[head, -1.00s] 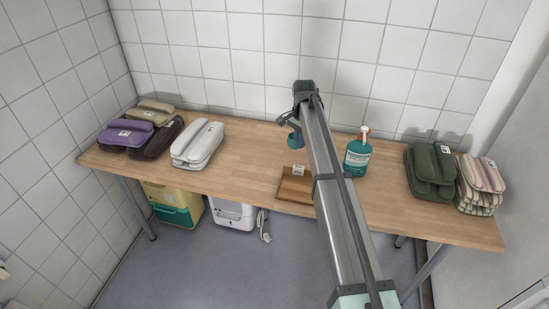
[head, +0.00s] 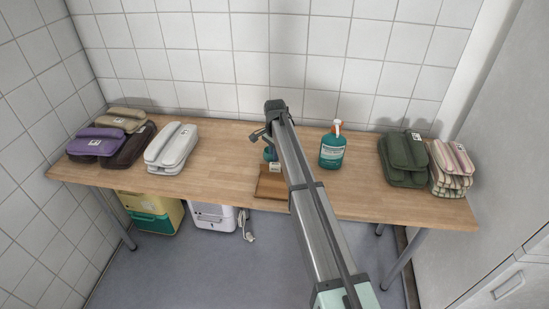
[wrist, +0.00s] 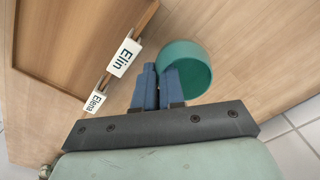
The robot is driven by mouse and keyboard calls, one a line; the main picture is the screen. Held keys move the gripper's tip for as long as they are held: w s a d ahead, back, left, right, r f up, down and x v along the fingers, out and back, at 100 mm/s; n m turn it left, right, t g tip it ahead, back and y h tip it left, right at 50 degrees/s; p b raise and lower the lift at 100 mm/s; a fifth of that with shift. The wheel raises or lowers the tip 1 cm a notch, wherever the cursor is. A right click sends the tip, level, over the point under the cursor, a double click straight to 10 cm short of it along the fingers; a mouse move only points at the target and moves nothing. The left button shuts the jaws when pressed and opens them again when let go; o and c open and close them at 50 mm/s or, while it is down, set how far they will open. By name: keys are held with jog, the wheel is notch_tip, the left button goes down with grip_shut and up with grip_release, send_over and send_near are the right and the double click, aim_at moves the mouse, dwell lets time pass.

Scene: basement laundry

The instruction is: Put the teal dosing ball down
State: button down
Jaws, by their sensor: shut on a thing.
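The teal dosing ball (wrist: 190,62) is a round, hollow, cup-like piece at the tips of my gripper (wrist: 158,70) in the wrist view. The blue fingers are shut on its near wall. In the head view the ball (head: 269,154) shows small at the end of my arm, just behind the wooden tray and low over the table (head: 225,150). I cannot tell whether it touches the table top.
The wooden tray (head: 270,188) has white name tags, "Elin" (wrist: 124,56) and "Elena" (wrist: 96,102), along its edge. A teal bottle (head: 332,152) stands to the right. Bare table lies between.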

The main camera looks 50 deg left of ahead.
jog(key=shift+f, duration=0.85)
jog(key=shift+f, duration=0.1)
jog(key=c, duration=1.5)
grip_release()
notch_tip(320, 180, up, 12)
jog(key=shift+f, duration=0.2)
jog(key=shift+o, duration=1.2)
jog(key=shift+r, duration=0.3)
jog(key=o, duration=1.1)
